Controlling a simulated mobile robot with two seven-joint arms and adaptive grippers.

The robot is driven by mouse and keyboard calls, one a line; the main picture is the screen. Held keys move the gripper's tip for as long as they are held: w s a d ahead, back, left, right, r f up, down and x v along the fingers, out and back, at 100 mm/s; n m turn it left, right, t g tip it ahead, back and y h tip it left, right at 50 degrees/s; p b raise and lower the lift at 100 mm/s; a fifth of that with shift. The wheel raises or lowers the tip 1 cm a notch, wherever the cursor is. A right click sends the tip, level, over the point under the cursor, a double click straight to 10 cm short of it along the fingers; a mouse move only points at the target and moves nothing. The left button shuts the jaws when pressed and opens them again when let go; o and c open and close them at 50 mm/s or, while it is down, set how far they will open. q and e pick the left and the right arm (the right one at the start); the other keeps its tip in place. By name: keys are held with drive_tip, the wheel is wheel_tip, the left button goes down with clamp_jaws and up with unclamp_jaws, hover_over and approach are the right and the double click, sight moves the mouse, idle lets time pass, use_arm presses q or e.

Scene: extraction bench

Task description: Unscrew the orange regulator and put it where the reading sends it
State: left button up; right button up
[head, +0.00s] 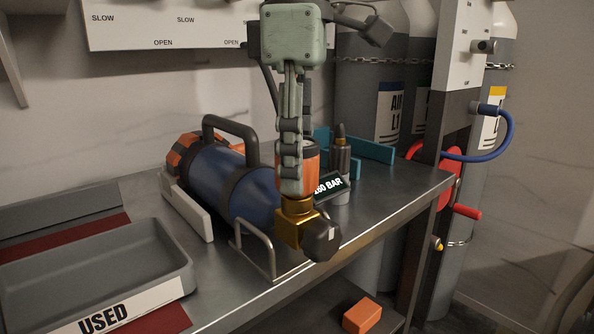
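The orange regulator (312,157) stands upright on a brass valve (296,206) at the front end of a blue cylinder (212,177). The cylinder lies in a cradle on the bench. A black knob (322,240) sits on the valve's front side. A dark display (330,187) beside the regulator reads "260 BAR", its first digit partly covered. My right gripper (291,188) points down from above. Its near finger covers the regulator's left part; the far finger is mostly hidden, so I cannot tell whether it grips. My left gripper is not in view.
A grey tray (168,250) labelled "USED" stands at front left. A dark bottle-shaped item (341,160) and a teal rack (375,149) stand behind the regulator. A wire guard (256,252) surrounds the valve side. An orange block (362,315) lies below the bench edge. Chained gas cylinders (375,85) stand behind.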

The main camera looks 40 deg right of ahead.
drive_tip(key=c, duration=0.5)
drive_tip(key=n+p, duration=0.1)
drive_tip(key=n, duration=0.5)
drive_tip(key=shift+r, duration=0.1)
drive_tip(key=n+p, duration=0.1)
drive_tip(key=n, duration=0.5)
drive_tip(key=n+p, duration=0.1)
drive_tip(key=n, duration=0.3)
drive_tip(key=n+p, duration=0.1)
drive_tip(key=n, duration=0.5)
drive_tip(key=shift+r, duration=0.1)
drive_tip(key=n+p, duration=0.1)
drive_tip(key=n, duration=0.2)
drive_tip(key=shift+n, duration=1.2)
drive_tip(key=o, duration=1.3)
drive_tip(key=shift+o, duration=0.2)
